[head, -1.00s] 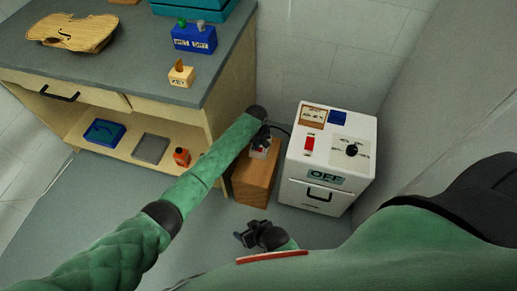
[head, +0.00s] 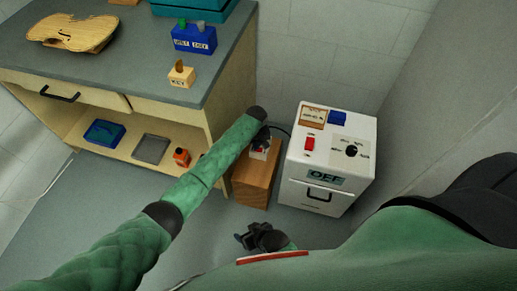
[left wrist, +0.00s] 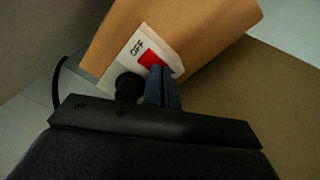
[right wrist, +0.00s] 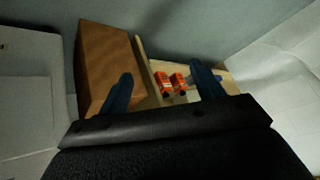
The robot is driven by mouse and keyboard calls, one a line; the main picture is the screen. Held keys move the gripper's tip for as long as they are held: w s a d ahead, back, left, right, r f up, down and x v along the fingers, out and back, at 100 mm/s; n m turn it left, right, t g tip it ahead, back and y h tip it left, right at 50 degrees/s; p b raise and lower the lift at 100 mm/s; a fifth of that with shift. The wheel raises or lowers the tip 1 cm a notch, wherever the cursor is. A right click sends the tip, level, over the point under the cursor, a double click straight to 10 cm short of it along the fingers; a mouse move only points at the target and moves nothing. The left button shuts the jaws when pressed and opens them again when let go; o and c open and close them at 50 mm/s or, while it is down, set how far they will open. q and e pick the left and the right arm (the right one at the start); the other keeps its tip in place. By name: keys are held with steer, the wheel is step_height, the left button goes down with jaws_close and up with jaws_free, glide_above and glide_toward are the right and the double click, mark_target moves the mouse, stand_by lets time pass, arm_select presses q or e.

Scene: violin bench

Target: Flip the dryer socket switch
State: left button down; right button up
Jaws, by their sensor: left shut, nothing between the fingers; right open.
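The dryer socket is a white plate on top of a wooden block (head: 256,183) beside the white dryer (head: 330,170). In the left wrist view the plate (left wrist: 124,64) carries a red switch (left wrist: 151,59), the word OFF and a round black plug (left wrist: 129,87) with a cable. My left gripper (left wrist: 160,70) is shut and empty, its fingertips at the red switch's lower edge; I cannot tell whether they touch it. In the head view my left gripper (head: 262,140) partly hides the socket. My right gripper (head: 252,238) is open and empty, low in front of the block.
The dryer has a red switch (head: 309,144), a black knob (head: 351,151) and an OFF sign (head: 325,177). The workbench (head: 150,75) stands left, with a violin body (head: 70,32) and a blue box (head: 194,38) on top.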

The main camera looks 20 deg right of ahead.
arm_select(q)
steer(key=shift+r+p, duration=1.2)
steer(key=shift+p, duration=0.05)
steer(key=shift+r+p, duration=1.1)
steer(key=shift+p, duration=0.1)
steer(key=shift+r+p, duration=1.15)
steer(key=shift+p, duration=0.1)
arm_select(e)
steer(key=s+d+r+g, duration=0.1)
steer(key=d+r, duration=0.1)
steer(key=r, duration=1)
steer(key=s+d+r+g+h, duration=0.1)
steer(key=d+r+g, duration=0.1)
steer(key=r, duration=1.1)
steer(key=shift+r+n, duration=0.25)
steer(key=shift+n, duration=0.05)
